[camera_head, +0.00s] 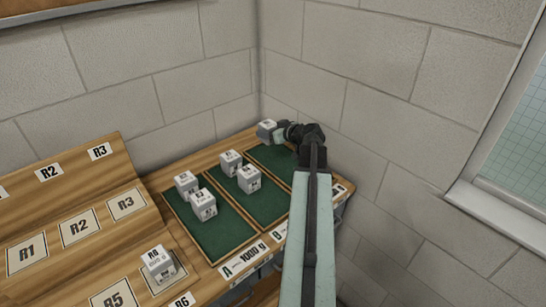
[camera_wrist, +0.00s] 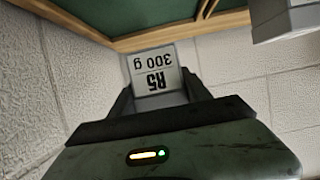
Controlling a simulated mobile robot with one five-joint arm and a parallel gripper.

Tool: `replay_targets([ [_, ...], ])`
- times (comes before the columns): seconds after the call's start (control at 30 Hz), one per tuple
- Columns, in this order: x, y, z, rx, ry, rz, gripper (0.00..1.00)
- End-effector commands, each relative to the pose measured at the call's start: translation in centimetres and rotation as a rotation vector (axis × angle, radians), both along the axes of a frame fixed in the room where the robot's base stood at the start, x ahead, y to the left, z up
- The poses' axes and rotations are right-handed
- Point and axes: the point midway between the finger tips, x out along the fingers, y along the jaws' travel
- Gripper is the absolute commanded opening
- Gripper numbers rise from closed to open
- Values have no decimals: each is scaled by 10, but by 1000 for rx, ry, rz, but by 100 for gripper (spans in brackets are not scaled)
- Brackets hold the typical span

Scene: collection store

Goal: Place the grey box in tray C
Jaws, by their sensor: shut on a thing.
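The grey box (camera_head: 266,131) is between the fingers of my gripper (camera_head: 279,132), near the back corner of the room. In the wrist view my gripper (camera_wrist: 158,100) is shut on this box (camera_wrist: 157,72), whose label reads R5, 300 g, upside down in the picture. Tray C seems to be the rightmost green tray (camera_head: 272,156), partly behind my arm; its letter is hidden. The box appears at or above its far end; I cannot tell whether it touches the tray. The wrist view shows green tray floor and a wooden edge (camera_wrist: 180,33) beyond the box.
Tray A (camera_head: 225,247) holds two grey boxes (camera_head: 203,204). Tray B (camera_head: 262,211) holds two more (camera_head: 249,179). Another box (camera_head: 158,262), marked R6, stands on the wooden shelf at left. Block walls (camera_head: 370,90) close in behind and right of the trays.

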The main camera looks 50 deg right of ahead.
Motion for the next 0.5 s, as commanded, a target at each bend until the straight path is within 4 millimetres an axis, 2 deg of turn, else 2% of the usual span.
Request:
replay_targets([
  [0.03, 0, 0, -21, 0, 0, 0, 10],
  [0.27, 0, 0, -26, 0, 0, 1, 10],
  [0.5, 0, 1, -63, 0, 0, 1, 10],
])
